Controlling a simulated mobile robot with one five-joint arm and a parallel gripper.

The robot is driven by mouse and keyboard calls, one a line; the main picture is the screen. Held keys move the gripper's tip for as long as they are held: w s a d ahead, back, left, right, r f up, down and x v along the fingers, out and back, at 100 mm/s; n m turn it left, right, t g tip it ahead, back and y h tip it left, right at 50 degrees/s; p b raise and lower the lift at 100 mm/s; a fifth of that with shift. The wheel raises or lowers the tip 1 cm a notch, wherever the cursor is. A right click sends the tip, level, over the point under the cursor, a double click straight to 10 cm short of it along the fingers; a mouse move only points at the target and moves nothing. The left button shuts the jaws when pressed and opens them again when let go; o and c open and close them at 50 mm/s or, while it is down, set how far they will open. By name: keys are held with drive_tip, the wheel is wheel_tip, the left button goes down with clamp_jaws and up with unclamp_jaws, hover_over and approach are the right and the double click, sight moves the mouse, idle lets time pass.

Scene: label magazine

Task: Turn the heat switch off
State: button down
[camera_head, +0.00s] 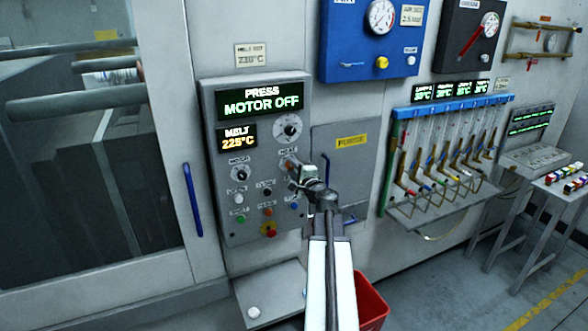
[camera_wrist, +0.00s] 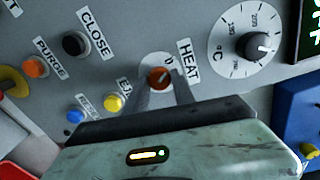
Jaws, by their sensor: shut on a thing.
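The heat switch (camera_wrist: 159,77) is a small orange-red knob beside the HEAT label (camera_wrist: 188,60) in the wrist view. A "0" mark shows near its edge. My gripper (camera_wrist: 162,88) is shut on this knob, one finger at each side. Which way the knob points is not clear. In the camera_head view my gripper (camera_head: 296,170) is at the right side of the grey press panel (camera_head: 222,190), just below the HEAT label, and hides most of the switch. The panel display (camera_head: 261,104) reads PRESS MOTOR OFF, and the melt display (camera_head: 237,138) reads about 225°C.
Close by are the temperature dial (camera_wrist: 252,42), the black CLOSE button (camera_wrist: 75,44), the orange PURGE button (camera_wrist: 36,66), a yellow button (camera_wrist: 113,103) and a blue button (camera_wrist: 75,116). A motor knob (camera_head: 241,174) is left of my gripper. A red bin (camera_head: 371,302) stands below.

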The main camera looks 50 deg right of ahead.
drive_tip(key=c, duration=1.1)
unclamp_jaws()
drive_tip(key=shift+o, duration=0.2)
drive_tip(key=v, duration=0.8)
